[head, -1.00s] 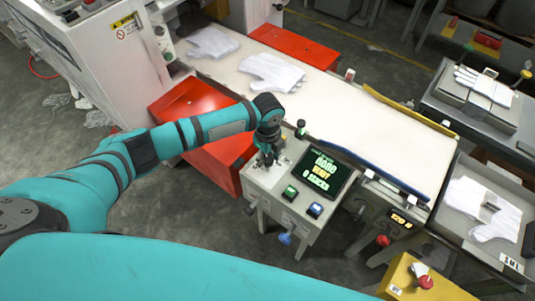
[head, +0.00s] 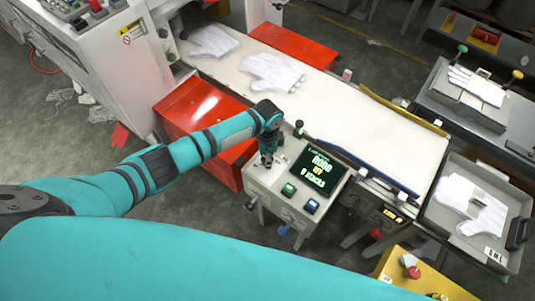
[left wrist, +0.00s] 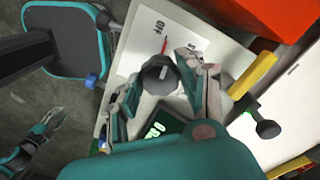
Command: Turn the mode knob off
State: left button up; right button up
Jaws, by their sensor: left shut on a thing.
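The mode knob (left wrist: 160,75) is a dark round knob on a pale panel in the left wrist view. A light mark on its top points roughly toward a red line and upside-down lettering that looks like OFF. My left gripper (left wrist: 158,92) has its fingers on either side of the knob and is shut on it. In the head view my left gripper (head: 267,158) is over the back left of the control box (head: 265,185) and hides the knob. The screen (head: 320,172) has a middle line that looks like OFF.
Green (head: 289,189) and blue (head: 312,206) buttons sit in front of the screen. A black-topped lever (head: 299,128) stands behind it. A white conveyor (head: 335,110) with gloves (head: 270,72) runs behind, beside red bins (head: 205,110). A yellow box with a red button (head: 412,271) stands lower right.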

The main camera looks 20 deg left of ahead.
pick_arm(q)
jog(key=shift+n, duration=0.4)
jog(key=o, duration=1.2)
jog(key=shift+r, duration=0.15)
notch_tip(320, 180, up, 12)
jog(key=shift+f, duration=0.1)
